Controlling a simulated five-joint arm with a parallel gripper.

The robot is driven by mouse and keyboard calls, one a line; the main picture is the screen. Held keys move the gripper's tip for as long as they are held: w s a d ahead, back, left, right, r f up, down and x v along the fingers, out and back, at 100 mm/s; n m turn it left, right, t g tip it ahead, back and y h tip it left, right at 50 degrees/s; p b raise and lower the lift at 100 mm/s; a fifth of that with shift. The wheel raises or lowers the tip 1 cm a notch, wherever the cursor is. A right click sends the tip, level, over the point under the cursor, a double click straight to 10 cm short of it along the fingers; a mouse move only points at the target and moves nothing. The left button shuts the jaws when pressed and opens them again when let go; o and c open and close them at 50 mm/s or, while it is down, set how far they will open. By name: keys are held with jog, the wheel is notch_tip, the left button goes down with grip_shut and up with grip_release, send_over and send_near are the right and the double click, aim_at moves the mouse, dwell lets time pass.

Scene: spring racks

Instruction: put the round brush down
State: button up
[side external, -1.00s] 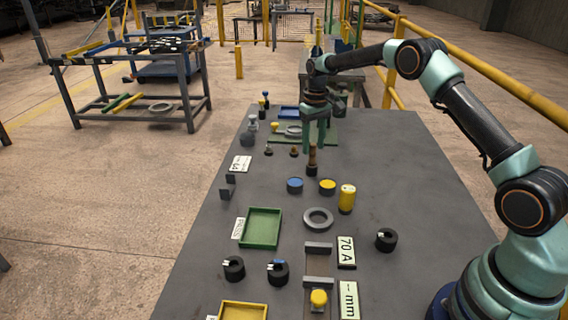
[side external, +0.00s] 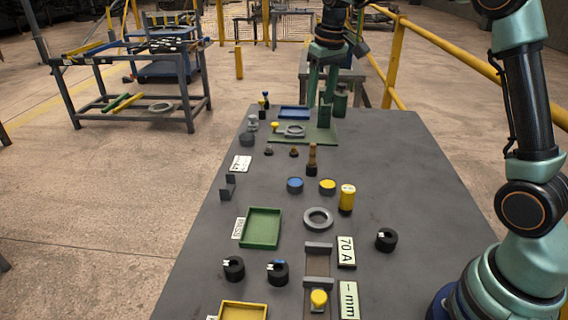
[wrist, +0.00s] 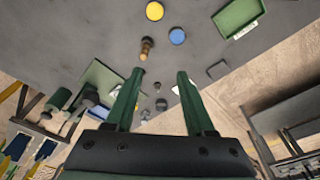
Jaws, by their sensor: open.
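The round brush (side external: 312,160), with a brown handle and a dark lower end, stands upright on the grey table, behind the blue and yellow round pieces. It also shows in the wrist view (wrist: 146,48), just beyond the left fingertip. My gripper (side external: 320,104) is open and empty, raised above the far part of the table, behind the brush and apart from it. In the wrist view its two green fingers (wrist: 160,74) are spread with nothing between them.
A blue-topped piece (side external: 295,185), a yellow-topped piece (side external: 327,186) and a yellow cylinder (side external: 347,198) stand in front of the brush. A green tray (side external: 261,228) and a grey ring (side external: 318,218) lie nearer. The table's right side is mostly clear.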

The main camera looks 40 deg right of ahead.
jog(key=s+a+r+t, duration=0.1)
jog(key=s+a+r, duration=0.1)
jog(key=s, duration=0.4)
jog(key=s+a+r+t, duration=0.1)
jog(key=s+a+r, duration=0.15)
jog(key=s, duration=0.25)
jog(key=s+a+f+t, duration=0.1)
jog(key=s+f, duration=0.3)
jog(key=s, duration=0.5)
jog(key=shift+s+a+f+n+t, duration=0.3)
jog(key=shift+a+f+n+t, duration=0.1)
jog(key=shift+a, duration=0.45)
jog(key=shift+r, duration=0.1)
